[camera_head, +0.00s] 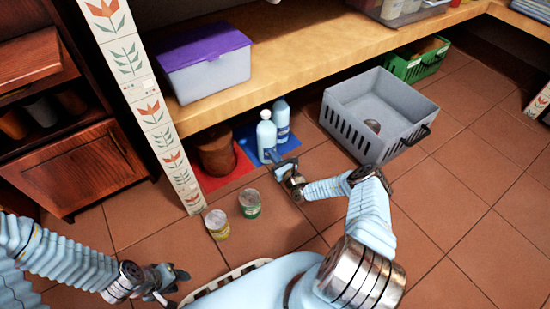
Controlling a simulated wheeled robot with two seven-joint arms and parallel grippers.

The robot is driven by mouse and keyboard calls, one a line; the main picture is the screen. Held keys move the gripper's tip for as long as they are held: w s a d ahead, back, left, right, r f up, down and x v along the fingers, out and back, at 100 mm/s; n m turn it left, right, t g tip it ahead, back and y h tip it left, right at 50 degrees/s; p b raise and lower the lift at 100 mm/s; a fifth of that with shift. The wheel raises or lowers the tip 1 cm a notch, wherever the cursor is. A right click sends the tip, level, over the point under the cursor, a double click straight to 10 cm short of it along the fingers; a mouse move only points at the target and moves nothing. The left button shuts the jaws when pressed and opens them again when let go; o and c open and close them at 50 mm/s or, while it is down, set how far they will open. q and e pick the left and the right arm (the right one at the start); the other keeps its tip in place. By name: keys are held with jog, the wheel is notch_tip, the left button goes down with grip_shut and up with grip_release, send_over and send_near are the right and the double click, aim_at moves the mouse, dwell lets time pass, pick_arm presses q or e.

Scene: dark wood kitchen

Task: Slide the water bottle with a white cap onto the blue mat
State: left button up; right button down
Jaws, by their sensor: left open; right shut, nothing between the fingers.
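Two light blue bottles stand upright close together under the wooden shelf. The front bottle (266,139) has a pale, whitish cap, and the rear bottle (281,122) has a bluish top. The blue mat (292,144) lies on the floor around and behind them. The front bottle's base is at the mat's near part, partly hidden by my gripper, so I cannot tell if it is fully on. My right gripper (275,160) is shut and empty, low beside the front bottle; contact is unclear. My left gripper (173,285) is open and empty at lower left, far from the bottles.
A red mat (216,182) with a brown pot (216,152) lies left of the blue mat. A tiled post (150,107) rises at left.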

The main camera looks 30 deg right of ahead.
aim_at(265, 146)
jog(key=w+b, duration=0.1)
jog(key=w, duration=0.1)
jog(key=w+b, duration=0.1)
jog(key=w, duration=0.1)
jog(key=w+b, duration=0.1)
jog(key=w, duration=0.1)
jog(key=shift+w+a+f, duration=0.1)
jog(key=shift+a+f, duration=0.05)
jog(key=shift+a, duration=0.1)
jog(key=shift+w, duration=0.2)
pick_arm(q)
notch_tip(265, 146, down, 4)
jog(key=shift+w+r, duration=0.1)
jog(key=shift+r, duration=0.15)
